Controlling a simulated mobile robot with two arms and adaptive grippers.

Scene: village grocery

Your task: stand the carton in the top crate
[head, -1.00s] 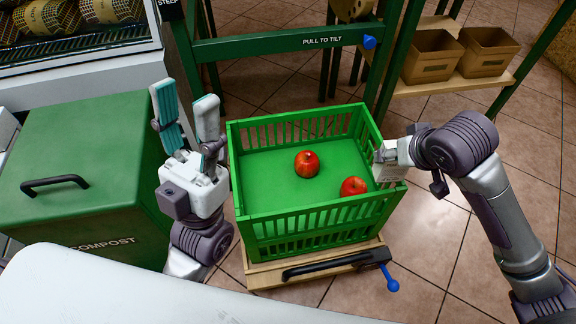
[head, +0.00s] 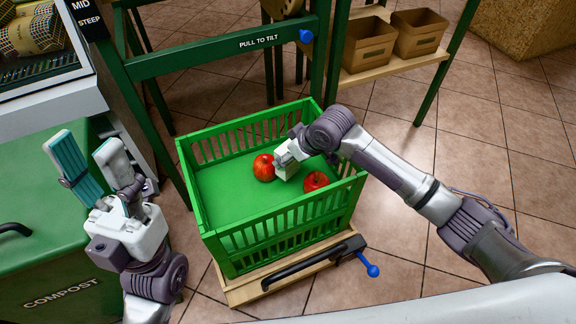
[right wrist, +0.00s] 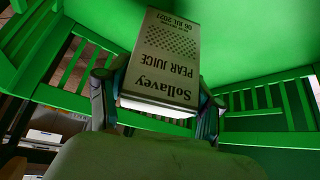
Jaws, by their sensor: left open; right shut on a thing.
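The green slatted crate (head: 240,262) stands in the middle of the head view, open at the top. My right gripper (head: 289,160) reaches over its right side into the crate's opening. The right wrist view shows it shut on a pear juice carton (right wrist: 165,62), with a finger on either side. The carton's lettering appears upside down there. In the head view the wrist largely hides the carton, and I cannot tell whether it touches the crate floor. My left gripper (head: 86,155) is open and empty, left of the crate.
Two red apples lie in the crate, one (head: 263,168) left of my right gripper and one (head: 315,181) right of it. The crate's left floor is clear. A wooden base with a black handle (head: 310,263) is under it. A green compost bin (head: 60,265) stands left.

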